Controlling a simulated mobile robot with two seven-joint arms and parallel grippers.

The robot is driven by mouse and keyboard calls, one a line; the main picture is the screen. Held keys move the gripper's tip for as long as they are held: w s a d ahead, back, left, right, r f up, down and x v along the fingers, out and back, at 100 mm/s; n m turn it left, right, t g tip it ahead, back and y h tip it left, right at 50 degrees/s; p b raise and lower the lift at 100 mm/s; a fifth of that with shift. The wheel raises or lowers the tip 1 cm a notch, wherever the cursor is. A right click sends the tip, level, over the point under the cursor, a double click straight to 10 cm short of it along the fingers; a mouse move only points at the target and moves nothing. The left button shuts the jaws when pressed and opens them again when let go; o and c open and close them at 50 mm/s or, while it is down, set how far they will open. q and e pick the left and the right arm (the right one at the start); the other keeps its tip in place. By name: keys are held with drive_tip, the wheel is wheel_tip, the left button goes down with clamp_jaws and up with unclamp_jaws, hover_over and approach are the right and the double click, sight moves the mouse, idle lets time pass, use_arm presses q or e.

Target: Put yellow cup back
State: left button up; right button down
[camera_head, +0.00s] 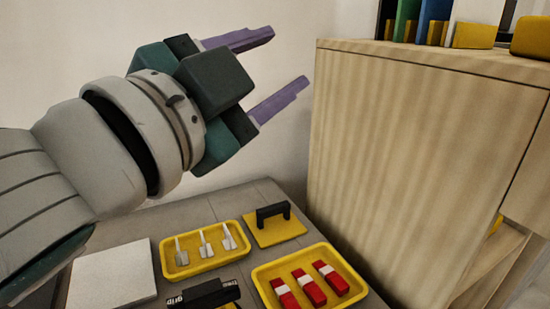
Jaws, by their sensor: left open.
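My left gripper (288,58) is raised at the upper middle of the head view. Its two purple fingers are spread apart, with nothing between them, and point right towards the wooden cabinet. No plainly recognisable yellow cup shows. A rounded yellow object (532,37) stands on the cabinet top at the right edge, partly cut off by the frame; I cannot tell whether it is the cup. The gripper is left of it and apart from it. My right gripper is not in view.
The wooden cabinet (410,140) fills the right side; books (433,22) and yellow blocks (473,36) stand on top. Below, the grey tiled surface holds a white tile (112,275), a yellow tray of wedges (206,265), a black-handled yellow tool (275,230) and another yellow tray (352,290) with red-and-white pieces.

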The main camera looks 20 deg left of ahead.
use_arm(q)
drive_tip(key=s+a+f+n+g+y, duration=0.2)
drive_tip(key=s+a+f+n+g, duration=0.25)
drive_tip(key=f, duration=0.45)
drive_tip(key=s+a+f+n+g+y, duration=0.2)
drive_tip(key=s+f+n+g, duration=0.2)
drive_tip(key=s+f+g, duration=0.35)
drive_tip(key=s+d+f+n+g+h, duration=0.1)
drive_tip(key=s+f+g, duration=0.2)
drive_tip(key=s+f, duration=0.3)
drive_tip(key=s, duration=0.4)
drive_tip(key=shift+d+f+g, duration=0.15)
drive_tip(key=shift+d+g, duration=0.25)
drive_tip(key=shift+s+n, duration=0.1)
drive_tip(key=shift+n, duration=0.15)
wheel_tip(320, 180, up, 81)
drive_tip(key=p, duration=8)
drive_tip(key=shift+f+p, duration=0.15)
drive_tip(key=shift+p, duration=0.2)
